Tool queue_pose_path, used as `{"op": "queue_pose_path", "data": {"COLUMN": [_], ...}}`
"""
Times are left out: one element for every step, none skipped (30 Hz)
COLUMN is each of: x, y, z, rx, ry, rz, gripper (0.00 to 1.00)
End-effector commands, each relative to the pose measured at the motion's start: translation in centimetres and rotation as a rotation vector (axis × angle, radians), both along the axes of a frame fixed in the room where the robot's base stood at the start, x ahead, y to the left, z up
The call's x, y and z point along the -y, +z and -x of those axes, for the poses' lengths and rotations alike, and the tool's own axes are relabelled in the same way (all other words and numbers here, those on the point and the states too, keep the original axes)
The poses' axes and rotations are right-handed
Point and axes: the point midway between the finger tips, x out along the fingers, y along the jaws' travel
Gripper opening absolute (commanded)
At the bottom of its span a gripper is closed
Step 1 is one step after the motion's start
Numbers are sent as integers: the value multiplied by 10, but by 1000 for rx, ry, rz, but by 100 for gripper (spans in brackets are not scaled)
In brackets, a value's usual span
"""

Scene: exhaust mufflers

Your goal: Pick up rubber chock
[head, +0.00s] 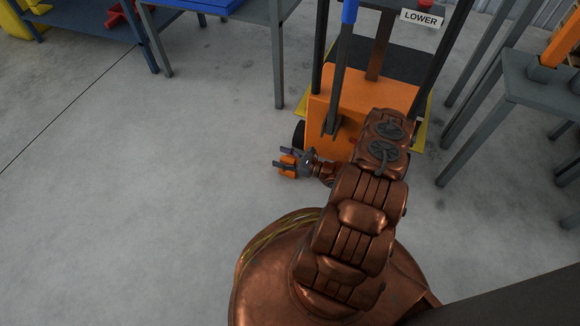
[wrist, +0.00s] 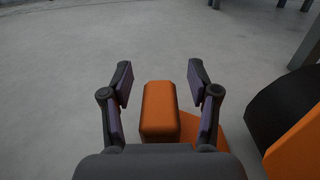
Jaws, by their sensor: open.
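The rubber chock (wrist: 160,108) is orange, with a raised block and a flatter orange part at its lower right in the wrist view. In the head view the chock (head: 288,166) shows as a small orange patch at my gripper, left of the orange lift truck. My gripper (wrist: 160,76) is open, with one finger on each side of the raised block. Gaps show between the block and both fingers. In the head view my gripper (head: 281,158) is low near the floor, pointing left. The near end of the chock is hidden behind the gripper body.
The orange lift truck (head: 338,110) stands just right of my gripper; its black wheel (wrist: 282,104) is close at the right in the wrist view. Grey tables (head: 520,85) stand at the right, and a blue-topped table (head: 90,25) at the upper left. The floor at left is clear.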

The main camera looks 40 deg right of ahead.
Motion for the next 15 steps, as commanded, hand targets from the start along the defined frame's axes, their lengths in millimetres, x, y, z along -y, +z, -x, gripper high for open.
{"op": "queue_pose_path", "data": {"x": [0,0,-1,-1,-1,-1,-1,-1,-1,-1,-1,-1,-1,-1,-1], "y": [0,0,0,0,0,0,0,0,0,0,0,0,0,0,0], "z": [-1,-1,-1,-1,-1,-1,-1,-1,-1,-1,-1,-1,-1,-1,-1], "rx": [0,0,0,0,0,0,0,0,-1,-1,-1,-1,-1,-1,-1], "ry": [0,0,0,0,0,1,1,1,1,1,1,1,1,1,1], "rz": [0,0,0,0,0,0,0,0,-1,-1,-1,-1,-1,-1,-1], "gripper": [60,60,60,60,60,60,59,56,52,49,46,42,39,35,31]}}
